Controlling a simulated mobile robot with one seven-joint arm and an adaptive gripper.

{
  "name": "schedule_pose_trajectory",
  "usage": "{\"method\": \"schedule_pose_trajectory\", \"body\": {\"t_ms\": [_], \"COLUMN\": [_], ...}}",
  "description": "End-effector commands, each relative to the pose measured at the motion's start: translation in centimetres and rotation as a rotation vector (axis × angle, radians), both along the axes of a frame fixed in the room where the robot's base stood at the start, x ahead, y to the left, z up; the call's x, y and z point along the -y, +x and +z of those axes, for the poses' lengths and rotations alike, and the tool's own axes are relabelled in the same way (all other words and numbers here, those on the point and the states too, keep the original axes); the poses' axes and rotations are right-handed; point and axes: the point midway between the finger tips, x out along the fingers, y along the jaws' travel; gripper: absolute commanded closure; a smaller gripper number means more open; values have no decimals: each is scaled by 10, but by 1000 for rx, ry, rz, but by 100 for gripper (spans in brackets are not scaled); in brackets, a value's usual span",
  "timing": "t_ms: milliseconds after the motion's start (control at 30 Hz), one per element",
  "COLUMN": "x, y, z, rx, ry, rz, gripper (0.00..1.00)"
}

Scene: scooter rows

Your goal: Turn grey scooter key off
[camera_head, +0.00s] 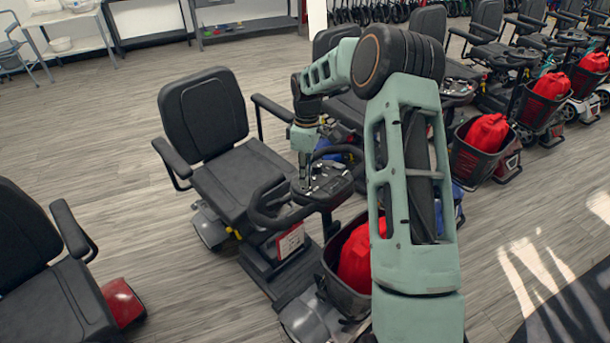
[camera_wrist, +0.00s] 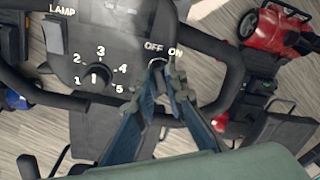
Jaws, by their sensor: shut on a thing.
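The grey scooter (camera_head: 236,180) stands in the middle of the head view, with a black seat, armrests and a tiller with looped handlebars. Its control panel (camera_wrist: 110,50) fills the upper left of the wrist view, with a LAMP switch, a numbered speed dial (camera_wrist: 95,76) and OFF and ON marks. My gripper (camera_wrist: 168,82) points down at the panel, its fingers at the key switch (camera_wrist: 157,64) just below the OFF and ON marks. The fingers are shut on the key there. The key itself is mostly hidden between them, so its exact angle is unclear.
A black basket (camera_head: 345,290) with a red bag (camera_head: 356,258) hangs on the scooter's front, near my arm. Another scooter (camera_head: 50,270) stands at the lower left. More scooters (camera_head: 490,130) line the right. Open wooden floor (camera_head: 85,135) lies at the left.

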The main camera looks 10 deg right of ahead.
Motion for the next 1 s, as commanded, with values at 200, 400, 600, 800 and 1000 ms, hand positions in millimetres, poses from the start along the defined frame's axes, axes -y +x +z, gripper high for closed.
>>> {"method": "schedule_pose_trajectory", "body": {"t_ms": [200, 400, 600, 800, 1000], "x": [0, 0, 0, 2, 3], "y": [1, 0, 2, 5, 8], "z": [1, 0, 11, 50, 91], "rx": [2, 1, 5, 6, 6], "ry": [0, 0, -1, -1, -1], "rz": [2, 1, 0, 1, 1], "gripper": [71, 71, 71, 71, 71]}}
